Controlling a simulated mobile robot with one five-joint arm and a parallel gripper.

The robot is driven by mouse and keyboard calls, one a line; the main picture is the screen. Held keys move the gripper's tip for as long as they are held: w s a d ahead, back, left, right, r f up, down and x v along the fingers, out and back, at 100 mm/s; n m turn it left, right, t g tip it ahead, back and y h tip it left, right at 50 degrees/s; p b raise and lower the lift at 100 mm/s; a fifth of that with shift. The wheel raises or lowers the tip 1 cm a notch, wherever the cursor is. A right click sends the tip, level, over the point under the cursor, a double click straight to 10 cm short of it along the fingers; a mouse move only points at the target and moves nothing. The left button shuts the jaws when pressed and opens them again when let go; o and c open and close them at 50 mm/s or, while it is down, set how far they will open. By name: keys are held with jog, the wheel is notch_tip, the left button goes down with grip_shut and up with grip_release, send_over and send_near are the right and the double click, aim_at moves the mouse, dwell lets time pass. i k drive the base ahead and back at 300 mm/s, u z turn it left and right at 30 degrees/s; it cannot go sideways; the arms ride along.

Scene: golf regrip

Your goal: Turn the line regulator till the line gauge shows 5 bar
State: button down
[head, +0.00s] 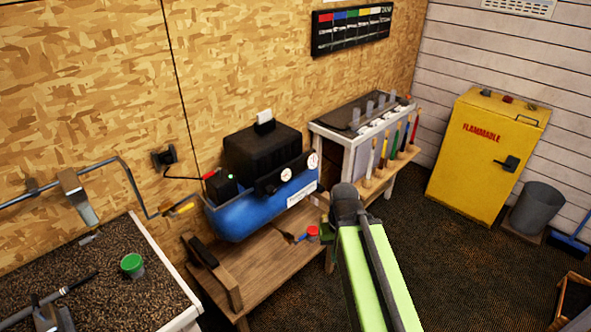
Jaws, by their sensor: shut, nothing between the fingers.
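A blue compressor (240,214) with a black top stands on a wooden bench against the board wall. Two small white round gauges show on its front: a left one (286,174) and a right one (313,160). Their needles and numbers are too small to read, and I cannot tell which is the line gauge. I cannot make out the line regulator; my arm's end may hide it. My gripper (321,197) is shut and empty, small and partly hidden beyond my dark wrist. It is close to the compressor's right end; I cannot tell whether it touches.
The wooden bench (262,276) holds a brush and a red-lidded jar (312,233). A rack (330,134) with several clubs stands to the right. A yellow cabinet (478,165) and grey bin (536,208) are farther right. A workbench (150,280) is at left.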

aim_at(270, 190)
jog(key=z, duration=0.05)
jog(key=k, duration=0.5)
jog(key=u, duration=1.1)
jog(key=i, duration=0.8)
jog(key=u, duration=0.45)
